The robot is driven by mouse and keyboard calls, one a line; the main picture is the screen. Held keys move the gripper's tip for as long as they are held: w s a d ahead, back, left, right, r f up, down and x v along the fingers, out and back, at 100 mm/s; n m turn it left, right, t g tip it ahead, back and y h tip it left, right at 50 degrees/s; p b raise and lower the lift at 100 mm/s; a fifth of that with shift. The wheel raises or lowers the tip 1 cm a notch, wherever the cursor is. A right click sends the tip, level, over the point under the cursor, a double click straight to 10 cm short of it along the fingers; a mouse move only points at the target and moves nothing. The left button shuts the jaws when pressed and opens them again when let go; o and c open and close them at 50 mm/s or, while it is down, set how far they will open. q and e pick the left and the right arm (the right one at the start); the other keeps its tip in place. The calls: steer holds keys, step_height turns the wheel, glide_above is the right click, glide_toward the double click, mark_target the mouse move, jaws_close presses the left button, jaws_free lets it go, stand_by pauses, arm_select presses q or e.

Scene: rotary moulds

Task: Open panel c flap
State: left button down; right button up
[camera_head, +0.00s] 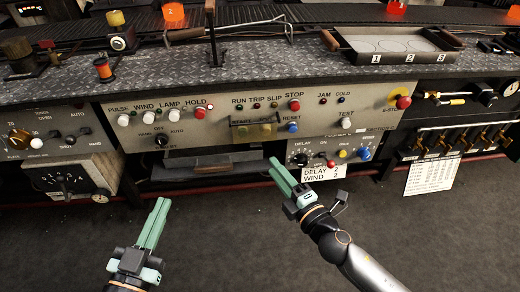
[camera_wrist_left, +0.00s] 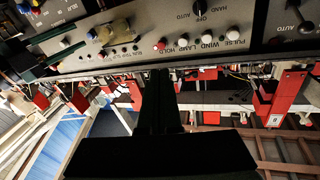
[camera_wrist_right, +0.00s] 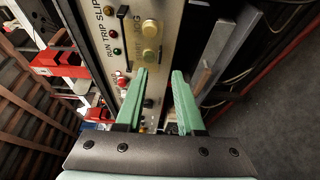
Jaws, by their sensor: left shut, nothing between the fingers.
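The middle control panel (camera_head: 225,120) carries PULSE, WIND, LAMP, HOLD and RUN controls. Low on it is a dark, seemingly see-through cover (camera_head: 253,130) over two yellowish buttons; I take this for the flap, but no flap label is readable. In the right wrist view a dark bar (camera_wrist_right: 122,40) stands beside the yellow buttons. My right gripper (camera_head: 276,165) is below the cover, in front of the panel's lower edge; its fingers (camera_wrist_right: 158,75) are apart with nothing between them. My left gripper (camera_head: 163,203) is shut and empty, lower left, clear of the panel.
A grey ledge (camera_head: 215,170) lies under the panel. A DELAY box (camera_head: 325,155) with knobs hangs just right of my right gripper. A dial gauge box (camera_head: 70,185) stands at left. The textured bench top (camera_head: 270,78) runs above. The dark floor (camera_head: 230,235) between my arms is clear.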

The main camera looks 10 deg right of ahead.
mark_target(255, 136)
arm_select(q)
steer(key=shift+s+d+r+m+t+h, duration=0.1)
steer(key=shift+r+m+t+h, duration=0.35)
steer(key=shift+r, duration=0.7)
arm_select(e)
steer(key=x, duration=0.8)
jaws_close()
